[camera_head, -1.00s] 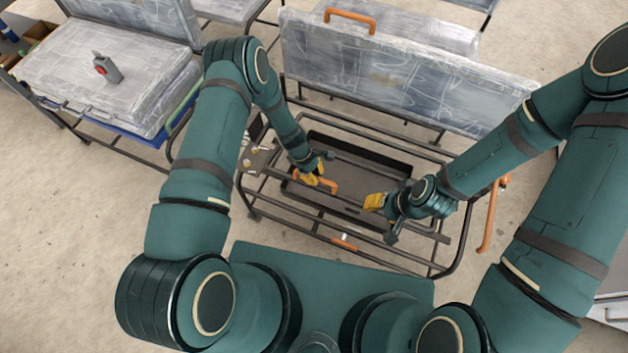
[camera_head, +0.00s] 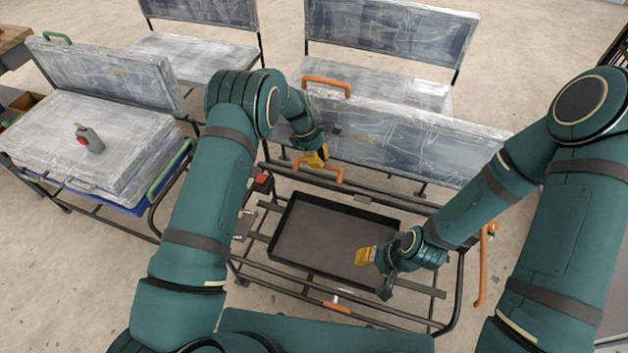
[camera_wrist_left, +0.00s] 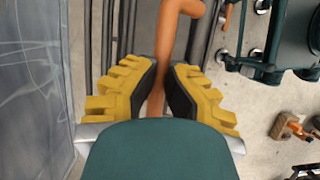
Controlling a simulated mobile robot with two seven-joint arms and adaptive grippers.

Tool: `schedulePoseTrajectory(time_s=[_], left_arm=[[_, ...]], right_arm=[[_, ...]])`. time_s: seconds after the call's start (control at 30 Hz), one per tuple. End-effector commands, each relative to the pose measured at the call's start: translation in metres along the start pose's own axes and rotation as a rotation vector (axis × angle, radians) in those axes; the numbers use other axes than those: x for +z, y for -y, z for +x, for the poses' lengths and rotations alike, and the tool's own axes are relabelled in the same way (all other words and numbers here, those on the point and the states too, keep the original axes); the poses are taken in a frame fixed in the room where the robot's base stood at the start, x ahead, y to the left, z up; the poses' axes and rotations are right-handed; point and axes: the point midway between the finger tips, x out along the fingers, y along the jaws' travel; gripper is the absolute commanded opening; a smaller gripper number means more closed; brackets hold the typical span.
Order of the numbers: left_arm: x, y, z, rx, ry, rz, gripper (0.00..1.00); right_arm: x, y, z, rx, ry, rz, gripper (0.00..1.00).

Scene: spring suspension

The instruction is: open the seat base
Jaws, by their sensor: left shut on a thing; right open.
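The seat base with the orange handle (camera_head: 322,172) stands swung back in the head view, its dark bars (camera_head: 400,200) close to the grey panel of the seat back (camera_head: 400,140). My left gripper (camera_head: 316,157) is shut on the handle, which also shows between its yellow fingers in the left wrist view (camera_wrist_left: 168,55). The open black tray (camera_head: 310,250) in the seat frame is bare. My right gripper (camera_head: 366,256) hangs open and empty above the tray's right front part.
An orange lever (camera_head: 485,265) is at the frame's right side. A second seat with a grey device (camera_head: 90,140) on its cushion stands at the left. More seats stand behind.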

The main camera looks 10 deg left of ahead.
Motion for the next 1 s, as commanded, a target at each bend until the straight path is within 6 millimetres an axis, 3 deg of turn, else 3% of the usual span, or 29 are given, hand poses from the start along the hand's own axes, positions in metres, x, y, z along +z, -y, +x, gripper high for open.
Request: schedulePoseTrajectory(time_s=[0.03,0.4,0.87,0.9,0.93,1.0], left_arm=[[-0.002,-0.005,0.011,0.001,-0.003,-0.001,0.0],[-0.001,-0.024,0.001,-0.005,-0.005,-0.006,0.0],[-0.004,-0.025,-0.001,-0.01,-0.01,-0.008,0.0],[-0.004,-0.025,-0.001,-0.01,-0.011,-0.008,0.36],[-0.004,-0.025,-0.001,-0.01,-0.01,-0.008,0.47],[-0.003,-0.025,-0.002,-0.009,-0.009,-0.007,0.48]], right_arm=[[0.0,-0.002,0.006,0.0,-0.002,0.0,0.47],[-0.002,-0.005,0.015,0.0,-0.007,-0.001,0.47],[-0.002,-0.005,0.015,0.0,-0.008,-0.001,0.47],[-0.002,-0.005,0.014,0.0,-0.008,-0.001,0.47],[-0.002,-0.005,0.014,0.0,-0.008,-0.001,0.47],[-0.002,-0.005,0.014,0.0,-0.008,-0.001,0.47]])
